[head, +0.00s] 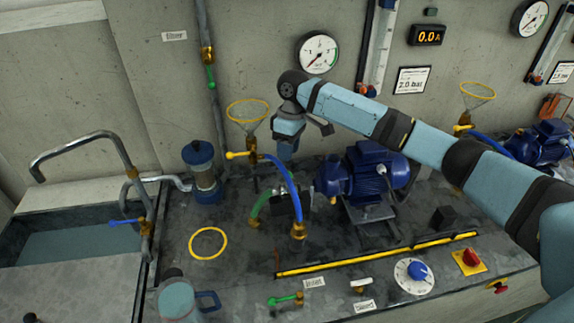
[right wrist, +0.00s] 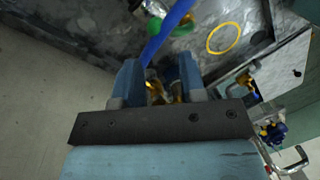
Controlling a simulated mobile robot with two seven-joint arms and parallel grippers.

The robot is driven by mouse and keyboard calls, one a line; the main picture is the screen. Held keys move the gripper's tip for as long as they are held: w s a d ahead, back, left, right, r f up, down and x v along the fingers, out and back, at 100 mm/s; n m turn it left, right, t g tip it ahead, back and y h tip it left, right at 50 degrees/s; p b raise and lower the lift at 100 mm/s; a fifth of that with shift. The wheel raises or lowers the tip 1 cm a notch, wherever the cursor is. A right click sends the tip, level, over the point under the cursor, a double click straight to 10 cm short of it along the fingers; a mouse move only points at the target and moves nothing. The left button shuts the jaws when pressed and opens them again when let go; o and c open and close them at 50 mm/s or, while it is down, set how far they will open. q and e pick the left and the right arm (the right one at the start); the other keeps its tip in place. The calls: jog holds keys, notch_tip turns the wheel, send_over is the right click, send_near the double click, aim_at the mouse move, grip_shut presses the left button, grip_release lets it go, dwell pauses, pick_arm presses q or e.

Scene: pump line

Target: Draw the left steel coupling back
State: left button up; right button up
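A small steel fitting (head: 305,197) shows beside a black block (head: 284,204), in front of the blue pump. I cannot tell for sure which steel part is the left coupling. My right gripper (head: 286,153) points down behind and above these hoses, by the funnel. In the right wrist view its fingers (right wrist: 158,72) stand apart, with brass parts and the blue hose (right wrist: 166,32) seen between and beyond them. A steel fitting (right wrist: 152,7) lies beyond the fingertips. My left gripper is out of view.
The blue pump (head: 366,174) stands right of the gripper. A funnel with a yellow rim (head: 248,111) and a brass valve with a yellow lever (head: 250,157) are close on its left. A yellow ring (head: 208,243) lies on the bench. A jug (head: 181,300) stands at the front.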

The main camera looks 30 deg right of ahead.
notch_tip(320, 180, up, 6)
jog(key=shift+w+d+r, duration=0.2)
jog(key=shift+w+d, duration=0.25)
